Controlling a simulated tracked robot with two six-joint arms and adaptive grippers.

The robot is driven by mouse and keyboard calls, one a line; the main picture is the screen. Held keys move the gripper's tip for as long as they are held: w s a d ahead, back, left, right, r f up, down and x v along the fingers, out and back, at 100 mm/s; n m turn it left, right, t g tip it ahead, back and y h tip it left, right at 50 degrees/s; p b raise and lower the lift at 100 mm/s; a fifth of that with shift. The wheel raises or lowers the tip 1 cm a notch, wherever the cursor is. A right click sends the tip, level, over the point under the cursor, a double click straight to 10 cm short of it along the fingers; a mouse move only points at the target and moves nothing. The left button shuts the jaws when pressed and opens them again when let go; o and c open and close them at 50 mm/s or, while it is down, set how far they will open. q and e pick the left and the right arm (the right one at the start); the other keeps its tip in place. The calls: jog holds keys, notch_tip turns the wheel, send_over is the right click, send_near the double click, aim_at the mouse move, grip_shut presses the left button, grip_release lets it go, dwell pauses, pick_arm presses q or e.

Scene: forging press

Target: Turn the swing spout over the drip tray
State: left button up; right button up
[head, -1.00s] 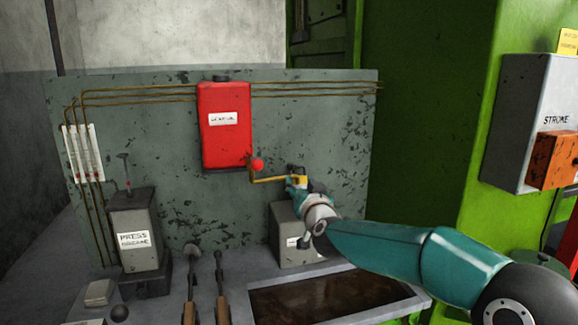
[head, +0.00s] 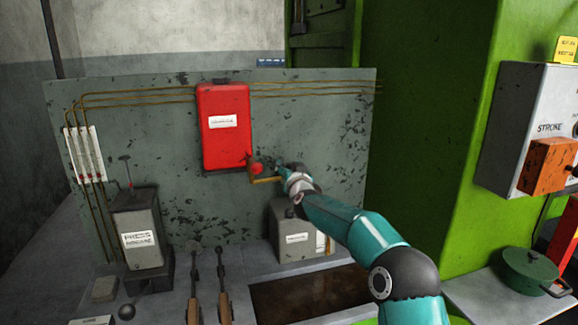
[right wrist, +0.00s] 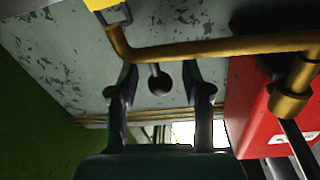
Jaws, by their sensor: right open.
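The swing spout (head: 266,180) is a brass pipe at the lower right of the red box (head: 225,128), beside a red knob (head: 256,168). The arm hides the spout's outer end in the head view. The dark brown tray (head: 300,292) lies low in the bench. My left gripper is out of view.
A grey box (head: 297,236) stands behind the tray. Two wooden-handled tools (head: 223,290) lie left of it. A labelled grey box with a lever (head: 139,240) stands further left. A green pot (head: 533,270) and grey control box (head: 530,125) are at right.

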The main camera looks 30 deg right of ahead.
grip_shut()
jog(key=shift+s+d, duration=0.1)
jog(key=shift+s, duration=0.1)
dwell(0.4)
